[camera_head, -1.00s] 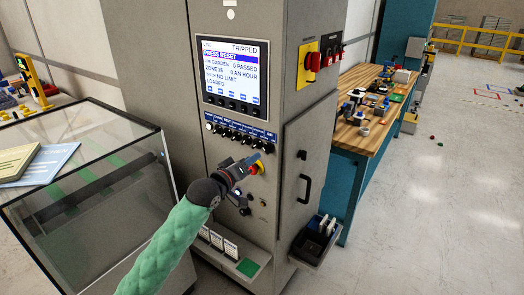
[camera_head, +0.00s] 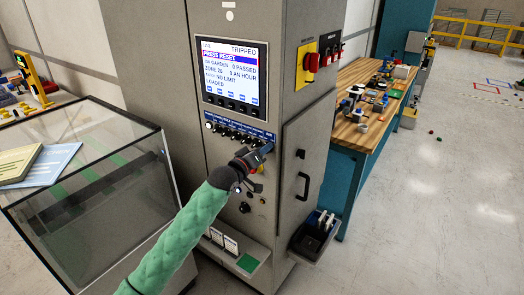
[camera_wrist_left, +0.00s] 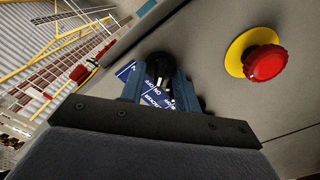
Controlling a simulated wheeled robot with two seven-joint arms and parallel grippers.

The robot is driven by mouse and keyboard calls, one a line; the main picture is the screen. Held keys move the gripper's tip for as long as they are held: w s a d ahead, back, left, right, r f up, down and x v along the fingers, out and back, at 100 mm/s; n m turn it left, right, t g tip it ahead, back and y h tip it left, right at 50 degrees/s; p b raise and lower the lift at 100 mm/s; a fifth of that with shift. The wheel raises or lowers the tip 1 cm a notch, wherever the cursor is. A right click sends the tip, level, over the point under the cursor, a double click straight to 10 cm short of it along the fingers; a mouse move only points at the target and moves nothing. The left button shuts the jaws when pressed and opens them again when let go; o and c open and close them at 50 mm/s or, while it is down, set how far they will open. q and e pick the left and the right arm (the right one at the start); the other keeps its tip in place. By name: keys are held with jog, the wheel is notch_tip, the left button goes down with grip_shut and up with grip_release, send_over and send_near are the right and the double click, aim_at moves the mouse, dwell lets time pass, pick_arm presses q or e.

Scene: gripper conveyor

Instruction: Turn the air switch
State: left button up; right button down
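The air switch is at the right end of the row of small knobs on the grey cabinet, below the screen; in the head view my gripper largely covers it. In the left wrist view a black knob (camera_wrist_left: 161,66) with a pale mark, which looks like this switch, sits at the tips between the fingers. My left gripper (camera_head: 265,150) is at the right end of the row. Its blue-grey fingers (camera_wrist_left: 161,88) stand apart around the knob; I see no clear grip on it. My right gripper is not in view.
A red emergency stop on a yellow base (camera_wrist_left: 265,62) is close to my left gripper. The screen (camera_head: 234,72) reads TRIPPED and PRESS RESET. A red switch on a yellow plate (camera_head: 309,63) is on the cabinet's side. A wooden bench (camera_head: 347,133) stands right; a glass case (camera_head: 110,199) left.

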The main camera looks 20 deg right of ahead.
pick_arm(q)
grip_shut()
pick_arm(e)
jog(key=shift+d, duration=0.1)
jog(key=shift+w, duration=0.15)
pick_arm(q)
jog(key=shift+s+d+m+b, duration=0.15)
jog(key=shift+m+b, duration=1.3)
jog(key=shift+m, duration=2.55)
jog(key=shift+s+m+b, duration=0.1)
jog(key=shift+m+b, duration=1.35)
jog(key=shift+m, duration=2.55)
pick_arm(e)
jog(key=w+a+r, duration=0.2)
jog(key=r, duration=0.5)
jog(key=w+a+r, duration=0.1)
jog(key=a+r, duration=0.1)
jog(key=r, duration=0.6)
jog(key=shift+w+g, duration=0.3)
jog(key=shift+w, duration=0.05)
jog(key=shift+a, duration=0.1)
